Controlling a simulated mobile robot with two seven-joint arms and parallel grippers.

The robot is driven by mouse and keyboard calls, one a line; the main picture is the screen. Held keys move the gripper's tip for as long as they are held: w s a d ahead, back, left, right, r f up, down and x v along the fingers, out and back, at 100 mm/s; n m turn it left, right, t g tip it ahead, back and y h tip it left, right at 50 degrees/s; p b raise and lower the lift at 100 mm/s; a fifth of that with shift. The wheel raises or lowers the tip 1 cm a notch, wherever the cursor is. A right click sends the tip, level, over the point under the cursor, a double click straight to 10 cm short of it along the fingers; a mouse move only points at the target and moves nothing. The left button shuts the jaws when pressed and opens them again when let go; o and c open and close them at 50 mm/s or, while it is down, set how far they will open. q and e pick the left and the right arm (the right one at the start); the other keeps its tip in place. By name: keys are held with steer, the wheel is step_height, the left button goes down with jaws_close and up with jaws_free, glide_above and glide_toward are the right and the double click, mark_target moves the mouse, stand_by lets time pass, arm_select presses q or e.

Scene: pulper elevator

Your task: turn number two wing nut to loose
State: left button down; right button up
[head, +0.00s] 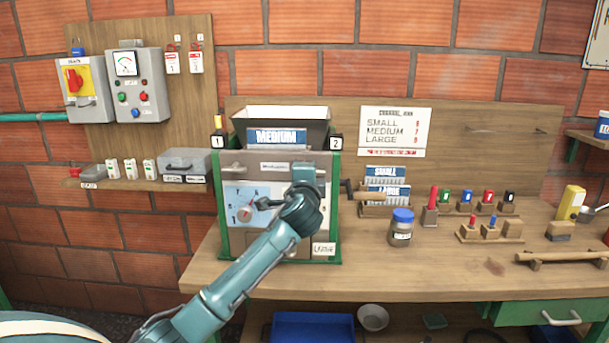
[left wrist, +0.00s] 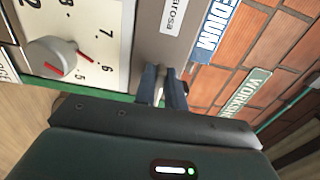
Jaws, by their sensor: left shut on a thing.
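The grey and green machine (head: 276,252) stands on the bench with tags 1 (head: 217,142) and 2 (head: 336,142) at its top corners. My left gripper (head: 308,170) is at the upper right of its front, under tag 2, and hides the number two wing nut in the head view. In the left wrist view my fingers (left wrist: 162,92) are closed around a small silver piece, apparently the wing nut (left wrist: 158,88). Most of it is hidden, so its angle cannot be told. My right gripper is in neither view.
A numbered dial with a grey knob (left wrist: 50,57) is on the machine front, close to my gripper. A MEDIUM plate (head: 277,137) is above. A blue-lidded jar (head: 401,228) and plates marked SMALL and LARGE (head: 387,173) stand right of the machine.

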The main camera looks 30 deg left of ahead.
arm_select(q)
steer(key=shift+w+d+f, duration=0.1)
steer(key=shift+d+f, duration=0.1)
steer(key=shift+d, duration=0.15)
steer(key=c, duration=1.5)
jaws_free()
steer(key=shift+w+d, duration=0.1)
steer(key=shift+c, duration=0.2)
steer(key=shift+o, duration=0.7)
steer(key=shift+a+r, duration=0.15)
steer(key=shift+a, duration=0.05)
steer(key=b+v, duration=0.1)
steer(key=v, duration=1.2)
steer(key=shift+s+b, duration=0.2)
steer(key=shift+b, duration=0.15)
